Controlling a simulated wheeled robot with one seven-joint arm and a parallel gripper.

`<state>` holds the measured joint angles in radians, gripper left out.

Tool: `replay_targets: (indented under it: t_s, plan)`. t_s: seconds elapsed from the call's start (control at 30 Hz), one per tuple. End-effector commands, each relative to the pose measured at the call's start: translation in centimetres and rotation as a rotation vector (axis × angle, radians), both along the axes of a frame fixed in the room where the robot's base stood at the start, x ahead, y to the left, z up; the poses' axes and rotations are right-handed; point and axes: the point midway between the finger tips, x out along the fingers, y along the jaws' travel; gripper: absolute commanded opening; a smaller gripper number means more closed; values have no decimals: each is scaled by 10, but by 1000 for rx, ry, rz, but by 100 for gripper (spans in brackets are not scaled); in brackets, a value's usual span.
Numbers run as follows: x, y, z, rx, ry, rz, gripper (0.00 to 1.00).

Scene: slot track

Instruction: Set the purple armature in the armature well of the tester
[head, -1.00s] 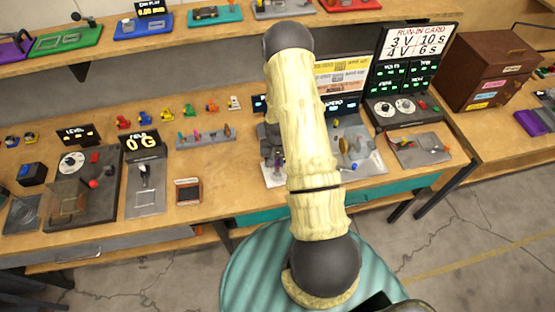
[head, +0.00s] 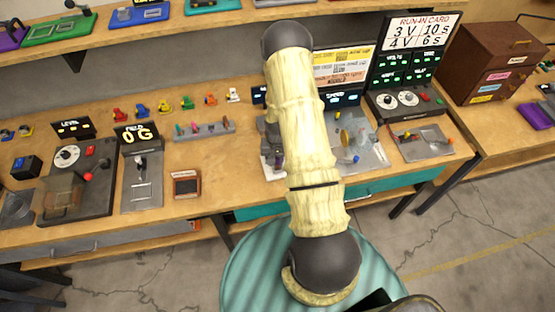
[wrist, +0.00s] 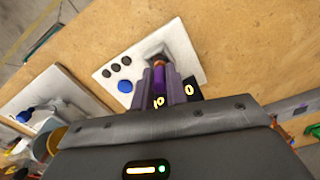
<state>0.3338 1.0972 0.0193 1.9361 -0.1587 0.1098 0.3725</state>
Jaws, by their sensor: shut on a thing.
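In the wrist view my gripper (wrist: 165,78) is shut on the purple armature (wrist: 159,76), which shows as a narrow purple strip between the two fingers. Below it lies the pale tester plate (wrist: 178,42), with several dark round spots and a blue round knob (wrist: 125,86). A grey recessed part (wrist: 152,50) of the plate, perhaps the well, sits just past the fingertips. The fingers hide part of it, so I cannot tell whether the armature touches it. In the head view my arm hides most of the gripper and plate.
A second pale panel (wrist: 55,95) with a blue part lies to the left in the wrist view. In the head view, a rack of coloured pieces (head: 204,131), a field meter (head: 137,135) and a level unit (head: 72,128) stand left; a run-in card (head: 424,31) stands right.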

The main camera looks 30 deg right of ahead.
Motion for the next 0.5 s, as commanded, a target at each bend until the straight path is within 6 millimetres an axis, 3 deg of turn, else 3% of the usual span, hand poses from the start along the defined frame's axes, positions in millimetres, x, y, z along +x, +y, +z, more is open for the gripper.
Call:
replay_targets:
  t_s: [0.5]
  plan:
    - [0, 0, -4, 0, 0, 0, 0]
